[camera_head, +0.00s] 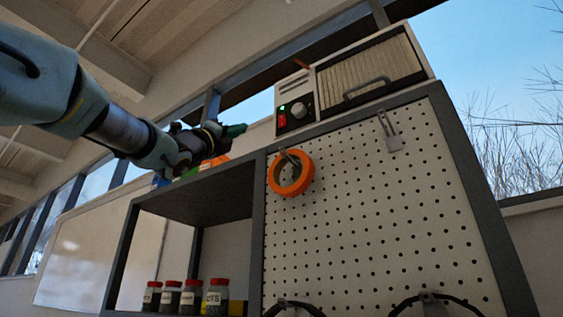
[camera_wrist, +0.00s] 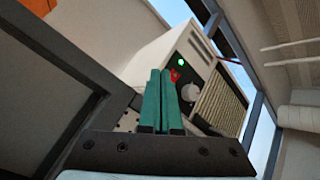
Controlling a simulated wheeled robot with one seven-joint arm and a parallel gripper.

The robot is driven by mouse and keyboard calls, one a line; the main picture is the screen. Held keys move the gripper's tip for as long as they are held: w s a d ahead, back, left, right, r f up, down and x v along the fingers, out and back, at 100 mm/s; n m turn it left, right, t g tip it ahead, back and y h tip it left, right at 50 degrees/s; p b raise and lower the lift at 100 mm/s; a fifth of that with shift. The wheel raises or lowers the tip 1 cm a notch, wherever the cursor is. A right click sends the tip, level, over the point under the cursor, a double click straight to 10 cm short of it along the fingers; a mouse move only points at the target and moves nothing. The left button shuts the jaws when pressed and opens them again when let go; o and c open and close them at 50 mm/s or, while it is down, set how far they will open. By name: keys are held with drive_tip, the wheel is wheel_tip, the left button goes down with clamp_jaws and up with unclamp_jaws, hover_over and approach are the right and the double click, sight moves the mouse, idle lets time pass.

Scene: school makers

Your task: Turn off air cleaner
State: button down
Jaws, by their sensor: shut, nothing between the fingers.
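The air cleaner (camera_head: 292,88) is a white box with a pleated filter front, on top of the shelf unit. Its dark control panel has a lit green light (camera_head: 281,109), a red switch (camera_head: 282,120) and a round knob (camera_head: 299,110). In the wrist view the air cleaner (camera_wrist: 150,62) is tilted, with the green light (camera_wrist: 181,62), red switch (camera_wrist: 175,76) and knob (camera_wrist: 190,92) just beyond the fingers. My gripper (camera_head: 243,129) is shut and empty, left of the panel and apart from it. Its green fingers (camera_wrist: 161,72) hide part of the lower panel.
The dark-framed shelf unit (camera_head: 257,210) stands below, with a pegboard (camera_head: 370,210). An orange tape roll (camera_head: 306,180) hangs on it. Several red-lidded jars (camera_head: 192,298) stand on the lower shelf. An orange object (camera_head: 215,161) lies behind my gripper.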

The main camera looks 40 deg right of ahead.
sight(282, 121)
drive_tip(key=s+a+r+m+g+h, duration=0.1)
drive_tip(key=s+r+m+g, duration=0.4)
drive_tip(key=s+m+g, duration=0.2)
drive_tip(key=shift+a+r+m+g, duration=0.2)
drive_tip(key=shift+a+m+g, duration=0.1)
drive_tip(key=w+d+r+p, duration=0.1)
drive_tip(key=d+p, duration=0.3)
drive_tip(key=d, duration=0.4)
drive_tip(key=shift+w+d+p, duration=0.25)
drive_tip(key=shift+w+p, duration=0.1)
drive_tip(key=shift+w, duration=0.25)
idle(1.3)
drive_tip(key=shift+d, duration=0.4)
drive_tip(key=shift+w+d, duration=0.15)
drive_tip(key=shift+d, duration=0.2)
idle(0.5)
drive_tip(key=shift+a, duration=0.1)
